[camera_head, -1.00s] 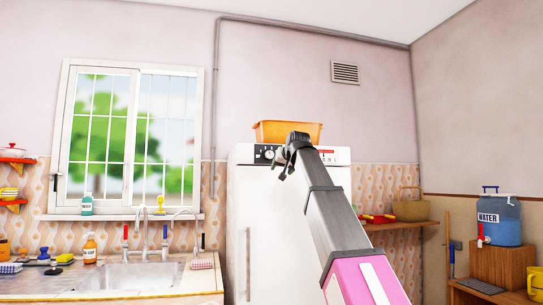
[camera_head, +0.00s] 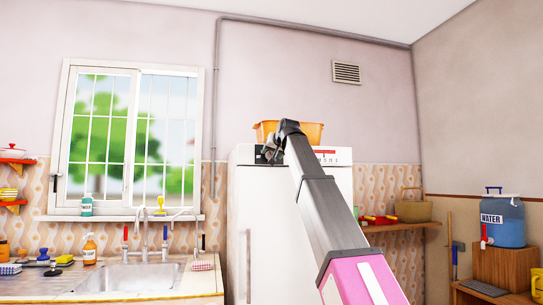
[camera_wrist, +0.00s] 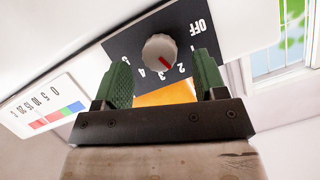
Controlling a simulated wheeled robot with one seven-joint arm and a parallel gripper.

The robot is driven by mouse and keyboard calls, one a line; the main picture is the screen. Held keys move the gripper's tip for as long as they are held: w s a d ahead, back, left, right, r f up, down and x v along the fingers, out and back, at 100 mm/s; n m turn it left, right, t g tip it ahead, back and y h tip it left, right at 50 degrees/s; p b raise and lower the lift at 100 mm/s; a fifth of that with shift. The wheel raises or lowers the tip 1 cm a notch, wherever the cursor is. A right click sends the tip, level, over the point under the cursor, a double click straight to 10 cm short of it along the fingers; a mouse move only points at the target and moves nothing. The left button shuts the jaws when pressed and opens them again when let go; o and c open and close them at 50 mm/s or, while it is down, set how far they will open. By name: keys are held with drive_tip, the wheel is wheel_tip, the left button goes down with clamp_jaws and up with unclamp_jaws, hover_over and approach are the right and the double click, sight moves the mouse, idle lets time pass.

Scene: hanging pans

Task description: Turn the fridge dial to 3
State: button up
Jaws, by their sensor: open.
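The fridge dial (camera_wrist: 160,52) is a light round knob on a dark square panel (camera_wrist: 127,47) in the wrist view. Its red mark points down and right, roughly towards the 2; OFF stands at the upper right. Some numbers are partly hidden. My gripper (camera_wrist: 163,74) is open, its two green fingers pictured below and to either side of the dial. I cannot tell whether they touch it. In the head view my gripper (camera_head: 271,154) is at the top front of the white fridge (camera_head: 265,215) and covers much of the dial panel.
An orange basin (camera_head: 308,132) stands on top of the fridge. A label with coloured bands (camera_wrist: 45,108) is at the left in the wrist view. A shelf (camera_head: 402,226) with a basket is right of the fridge. A sink (camera_head: 130,277) and window are to the left.

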sight(270, 156)
drive_tip(key=shift+x, duration=1.1)
drive_tip(key=c, duration=0.9)
drive_tip(key=m+y, duration=0.1)
drive_tip(key=m, duration=0.1)
drive_tip(key=shift+d+m+y, duration=0.1)
drive_tip(key=shift+m+y, duration=0.3)
drive_tip(key=shift+f+m+y, duration=0.15)
drive_tip(key=shift+m+y, duration=0.55)
drive_tip(key=shift+m, duration=0.7)
